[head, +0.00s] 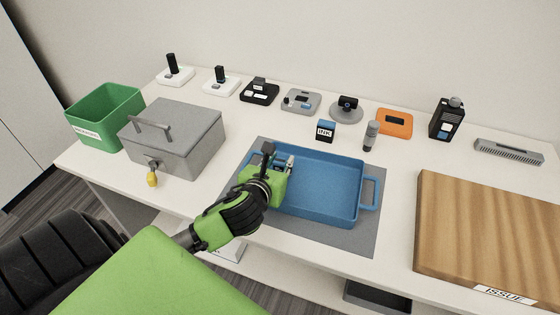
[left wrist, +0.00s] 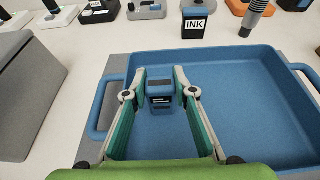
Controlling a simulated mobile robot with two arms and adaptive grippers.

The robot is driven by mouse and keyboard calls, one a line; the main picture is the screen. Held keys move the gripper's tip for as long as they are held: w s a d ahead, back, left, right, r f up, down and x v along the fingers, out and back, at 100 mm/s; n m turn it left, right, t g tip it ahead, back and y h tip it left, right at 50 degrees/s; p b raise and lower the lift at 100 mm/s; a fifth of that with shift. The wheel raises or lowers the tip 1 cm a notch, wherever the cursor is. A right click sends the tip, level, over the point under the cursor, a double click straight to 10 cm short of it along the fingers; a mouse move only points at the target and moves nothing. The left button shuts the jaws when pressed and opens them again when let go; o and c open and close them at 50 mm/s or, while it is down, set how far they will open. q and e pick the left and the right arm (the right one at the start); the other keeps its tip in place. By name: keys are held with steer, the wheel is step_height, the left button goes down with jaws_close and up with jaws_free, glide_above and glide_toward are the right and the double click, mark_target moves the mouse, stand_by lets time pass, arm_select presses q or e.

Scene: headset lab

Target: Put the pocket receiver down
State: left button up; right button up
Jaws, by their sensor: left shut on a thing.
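My left gripper (head: 288,164) is over the left part of the blue tray (head: 318,215). In the left wrist view its fingers (left wrist: 160,86) are closed on the sides of a small dark blue box with a dark label, which I take as the pocket receiver (left wrist: 160,101). The receiver is upright, in front of the tray's back wall. I cannot tell whether it touches the tray floor. In the head view my gripper mostly hides it. The rest of the tray (left wrist: 250,66) is empty where it shows. My right gripper is not in view.
The tray stands on a grey mat (head: 318,240). An ink box (head: 326,131) and a grey cylinder (head: 371,135) stand just behind it. A grey lidded box (head: 190,140) and green bin (head: 104,115) are left, a wooden board (head: 490,235) right. Several devices line the back.

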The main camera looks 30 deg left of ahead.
arm_select(q)
steer(key=o, duration=1.1)
steer(key=shift+f, duration=0.1)
steer(key=p+v, duration=0.2)
steer(key=v, duration=1)
steer(key=shift+p, duration=0.3)
